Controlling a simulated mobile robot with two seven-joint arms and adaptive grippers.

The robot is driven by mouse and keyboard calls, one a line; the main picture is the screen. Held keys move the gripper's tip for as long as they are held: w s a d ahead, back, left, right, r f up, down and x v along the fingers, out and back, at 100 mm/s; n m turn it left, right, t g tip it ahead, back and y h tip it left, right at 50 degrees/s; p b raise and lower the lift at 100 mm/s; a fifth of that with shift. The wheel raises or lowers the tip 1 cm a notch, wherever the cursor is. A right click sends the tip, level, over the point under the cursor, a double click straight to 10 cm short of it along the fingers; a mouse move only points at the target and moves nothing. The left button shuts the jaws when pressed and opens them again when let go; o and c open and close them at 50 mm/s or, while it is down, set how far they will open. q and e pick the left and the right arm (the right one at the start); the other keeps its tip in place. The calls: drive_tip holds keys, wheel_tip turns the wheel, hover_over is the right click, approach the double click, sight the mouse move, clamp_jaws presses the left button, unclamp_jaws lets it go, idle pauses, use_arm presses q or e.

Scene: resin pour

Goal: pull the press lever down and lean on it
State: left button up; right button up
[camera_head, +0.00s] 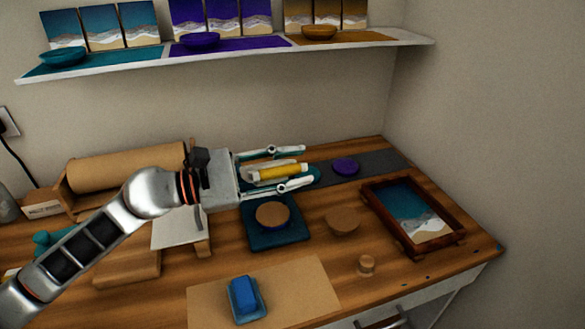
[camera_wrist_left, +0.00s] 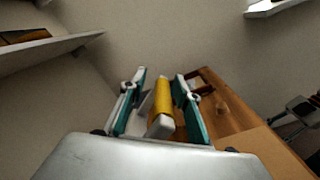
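A press stands on the worktop with a teal base (camera_head: 262,240) and a round wooden disc (camera_head: 272,214) on it. Its lever ends in a yellow handle (camera_head: 278,172), which also shows in the left wrist view (camera_wrist_left: 162,102). My left gripper (camera_head: 290,169) reaches over the press from the left, its fingers open on either side of the handle. In the left wrist view the teal finger pads (camera_wrist_left: 160,90) flank the handle with gaps visible. My arm and gripper hide part of the press. My right gripper cannot be made out.
A wood-framed seascape tray (camera_head: 376,187) stands at the right. A blue block (camera_head: 243,291) sits in a dish on a brown mat (camera_head: 305,283) in front. A paper roll (camera_head: 125,165) is at the back left. A shelf (camera_head: 225,57) with pictures and bowls hangs above.

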use_arm(q)
wheel_tip(320, 180, up, 10)
drive_tip(key=shift+f, duration=0.25)
